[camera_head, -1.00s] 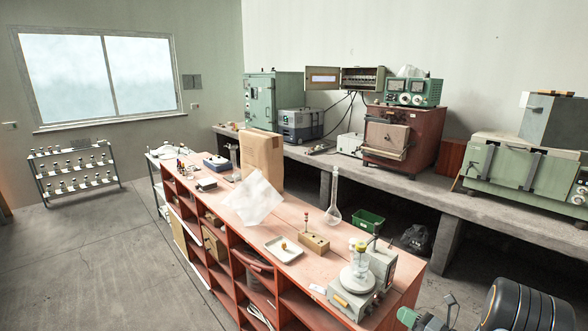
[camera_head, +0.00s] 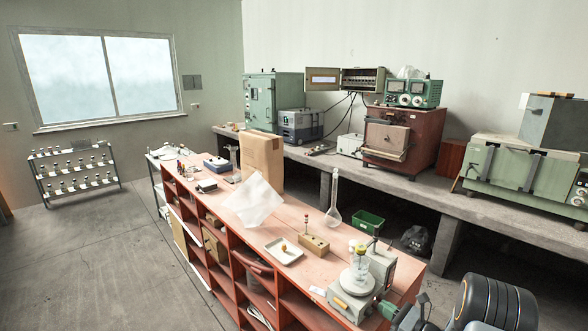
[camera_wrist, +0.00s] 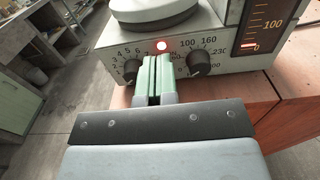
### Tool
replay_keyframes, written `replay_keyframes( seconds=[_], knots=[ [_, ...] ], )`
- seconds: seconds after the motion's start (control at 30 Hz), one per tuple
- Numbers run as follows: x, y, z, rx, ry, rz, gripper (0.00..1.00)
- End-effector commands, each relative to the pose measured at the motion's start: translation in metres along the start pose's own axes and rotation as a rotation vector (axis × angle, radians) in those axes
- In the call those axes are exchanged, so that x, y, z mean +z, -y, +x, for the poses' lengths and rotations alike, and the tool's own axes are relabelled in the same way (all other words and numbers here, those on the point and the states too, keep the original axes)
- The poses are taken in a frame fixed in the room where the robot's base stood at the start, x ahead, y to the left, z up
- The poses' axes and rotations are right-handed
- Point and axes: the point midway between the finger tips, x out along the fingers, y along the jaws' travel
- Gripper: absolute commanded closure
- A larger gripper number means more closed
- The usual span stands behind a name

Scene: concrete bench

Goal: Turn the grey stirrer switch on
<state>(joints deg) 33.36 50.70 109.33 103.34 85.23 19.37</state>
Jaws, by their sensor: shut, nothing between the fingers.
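The grey stirrer (camera_head: 380,265) stands at the near right end of the red-topped bench, with a glass beaker (camera_head: 361,266) on its round plate. In the wrist view its front panel (camera_wrist: 225,72) shows two black dials (camera_wrist: 199,62) with numbers and a glowing red light (camera_wrist: 161,45). My gripper (camera_wrist: 154,62) has green fingers shut together and empty, their tips at the panel between the dials, just below the light. Whether they touch it I cannot tell. I cannot make out the switch; the fingers cover that part. My gripper also shows in the head view (camera_head: 386,308), beside the stirrer.
A cardboard box (camera_head: 262,160) is farther back. A gauge with a red reading (camera_wrist: 262,30) is at the panel's right.

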Motion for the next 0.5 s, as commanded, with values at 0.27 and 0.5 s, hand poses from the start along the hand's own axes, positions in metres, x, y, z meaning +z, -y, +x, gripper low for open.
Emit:
replay_keyframes(
  seconds=[0.27, 0.5],
  knots=[
    [0.001, -0.001, 0.014, 0.005, 0.0, -0.002, 1.0],
    [0.003, -0.002, 0.018, 0.01, 0.004, -0.006, 1.0]
  ],
)
